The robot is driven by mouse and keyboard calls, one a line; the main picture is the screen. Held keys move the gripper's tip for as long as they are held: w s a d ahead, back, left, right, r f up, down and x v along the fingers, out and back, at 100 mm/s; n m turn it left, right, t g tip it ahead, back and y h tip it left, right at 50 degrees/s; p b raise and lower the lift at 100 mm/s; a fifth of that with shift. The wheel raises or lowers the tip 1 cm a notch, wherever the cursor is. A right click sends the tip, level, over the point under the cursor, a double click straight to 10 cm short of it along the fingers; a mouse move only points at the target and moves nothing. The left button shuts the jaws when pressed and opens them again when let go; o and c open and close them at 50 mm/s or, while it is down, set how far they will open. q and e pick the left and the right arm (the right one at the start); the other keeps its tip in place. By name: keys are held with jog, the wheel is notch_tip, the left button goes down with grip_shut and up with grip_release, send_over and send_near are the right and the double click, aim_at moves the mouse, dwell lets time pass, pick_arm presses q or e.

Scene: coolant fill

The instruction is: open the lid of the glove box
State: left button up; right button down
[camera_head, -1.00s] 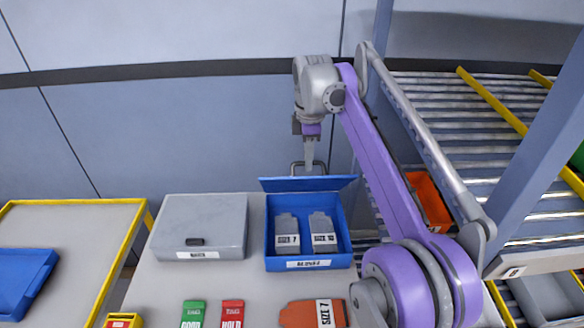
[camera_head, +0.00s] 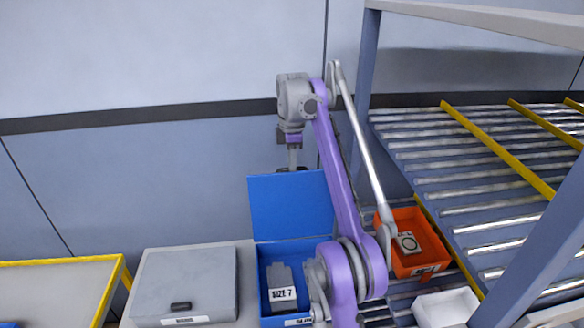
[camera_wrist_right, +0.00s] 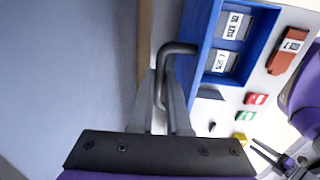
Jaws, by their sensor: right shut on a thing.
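The blue glove box (camera_head: 264,290) stands on the light table, its right part hidden behind my right arm. Its blue lid (camera_head: 290,207) is raised steeply at the back of the box, and the inside shows. A grey glove pack marked SIZE 7 (camera_head: 283,288) lies in it; two packs show in the right wrist view. My right gripper (camera_head: 292,168) is at the lid's top edge. In the right wrist view, its fingers (camera_wrist_right: 163,105) are shut on the dark bent lid handle (camera_wrist_right: 180,48). Part of my left gripper (camera_wrist_right: 268,152) shows at lower right there; its jaw state is unclear.
A closed grey case (camera_head: 185,285) stands left of the glove box. A wall is behind the box.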

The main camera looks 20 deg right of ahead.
jog(key=shift+w+d+f, duration=0.1)
jog(key=shift+w+f, duration=0.05)
jog(key=shift+w, duration=0.15)
jog(key=c, duration=0.9)
grip_release()
jog(key=shift+s, duration=0.15)
